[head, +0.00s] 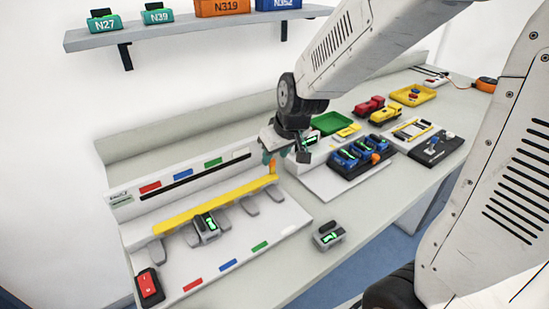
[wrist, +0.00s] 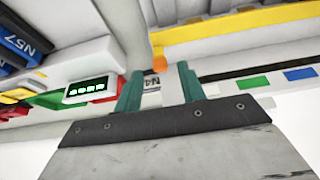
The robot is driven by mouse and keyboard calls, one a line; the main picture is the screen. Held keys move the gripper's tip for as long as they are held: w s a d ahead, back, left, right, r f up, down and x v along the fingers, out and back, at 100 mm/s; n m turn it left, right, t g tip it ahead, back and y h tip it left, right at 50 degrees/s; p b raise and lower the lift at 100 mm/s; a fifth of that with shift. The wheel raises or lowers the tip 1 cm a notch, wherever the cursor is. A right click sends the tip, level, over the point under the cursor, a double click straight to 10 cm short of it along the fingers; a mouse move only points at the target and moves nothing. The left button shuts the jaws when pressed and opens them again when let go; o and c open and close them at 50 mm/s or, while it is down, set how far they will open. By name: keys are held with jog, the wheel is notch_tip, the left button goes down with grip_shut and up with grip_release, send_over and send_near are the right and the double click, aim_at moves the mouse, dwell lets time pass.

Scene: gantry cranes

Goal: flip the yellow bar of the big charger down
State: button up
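The big charger (head: 220,262) is a long white station on the left part of the bench in the head view. Its yellow bar (head: 205,205) runs lengthwise across it, above a row of grey slots. In the wrist view the yellow bar (wrist: 240,30) crosses the top right. An orange tab (head: 273,167) stands at the bar's right end. It also shows in the wrist view (wrist: 159,64), just beyond my fingertips. My gripper (head: 273,155) is close to this tab. In the wrist view its teal fingers (wrist: 158,80) are apart; contact with the tab cannot be told.
A grey battery (head: 208,232) with a green display sits in a charger slot; another (head: 328,235) lies on the bench at the right. A red switch (head: 149,286) is at the front left. Blue packs (head: 362,152) and trays stand right of my gripper.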

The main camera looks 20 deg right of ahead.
jog(key=v, duration=0.5)
jog(key=shift+s+r, duration=0.1)
jog(key=shift+r, duration=0.1)
jog(key=s+d+r+m+g, duration=0.1)
jog(key=s+r, duration=0.2)
jog(key=s, duration=0.8)
jog(key=s+d+r+m+g+h, duration=0.1)
jog(key=s+r+g, duration=0.1)
jog(key=s, duration=0.9)
jog(key=shift+s+r, duration=0.35)
jog(key=shift+r, duration=0.15)
